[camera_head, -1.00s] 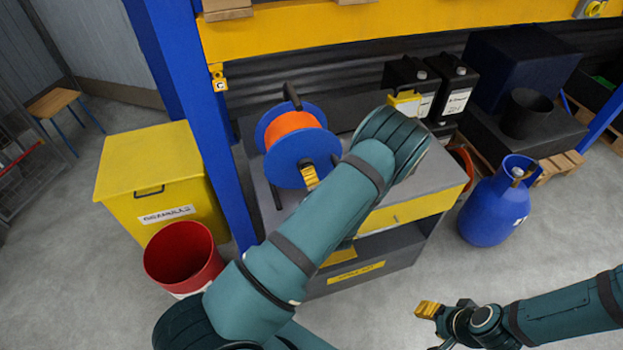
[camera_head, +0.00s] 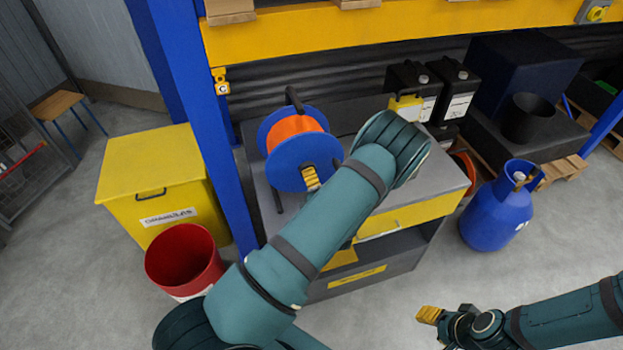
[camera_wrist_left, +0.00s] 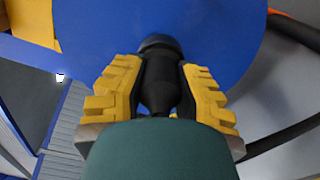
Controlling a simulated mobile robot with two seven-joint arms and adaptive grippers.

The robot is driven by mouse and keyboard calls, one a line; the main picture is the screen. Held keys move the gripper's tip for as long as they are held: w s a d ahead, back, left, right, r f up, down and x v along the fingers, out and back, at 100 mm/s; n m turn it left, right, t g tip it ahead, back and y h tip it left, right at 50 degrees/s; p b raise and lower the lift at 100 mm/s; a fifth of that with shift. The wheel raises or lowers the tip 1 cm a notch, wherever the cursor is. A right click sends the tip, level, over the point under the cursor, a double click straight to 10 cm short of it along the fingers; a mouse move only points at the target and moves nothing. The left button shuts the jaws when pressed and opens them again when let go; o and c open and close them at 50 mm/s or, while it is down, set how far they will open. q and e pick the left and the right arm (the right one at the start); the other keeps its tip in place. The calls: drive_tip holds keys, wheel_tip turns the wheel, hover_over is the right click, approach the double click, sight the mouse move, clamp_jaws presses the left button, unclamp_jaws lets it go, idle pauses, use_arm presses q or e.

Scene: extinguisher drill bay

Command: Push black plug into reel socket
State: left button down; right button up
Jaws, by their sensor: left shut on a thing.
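The cable reel has blue discs and an orange cable drum (camera_head: 292,130), and stands on the grey cabinet top. My left gripper (camera_head: 311,178) has yellow fingers at the reel's near blue disc (camera_head: 303,160). In the left wrist view, its fingers (camera_wrist_left: 160,90) are shut on the black plug (camera_wrist_left: 160,82) from both sides. The plug points at the disc (camera_wrist_left: 215,35), its front end at a dark round socket (camera_wrist_left: 159,43). How deep it sits cannot be told. My right gripper (camera_head: 430,314) is low at the right, away from the reel; its opening is unclear.
A blue post (camera_head: 215,150) rises left of the reel. A red bucket (camera_head: 183,258), yellow bin (camera_head: 150,175) and blue gas cylinder (camera_head: 497,208) stand on the floor.

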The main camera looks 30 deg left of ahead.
use_arm(q)
drive_tip(key=shift+a, duration=0.1)
idle(0.3)
drive_tip(key=c, duration=0.8)
unclamp_jaws()
drive_tip(key=shift+w, duration=0.1)
drive_tip(key=shift+o, duration=0.3)
drive_tip(key=p+v, duration=0.1)
drive_tip(key=v, duration=0.8)
idle(0.5)
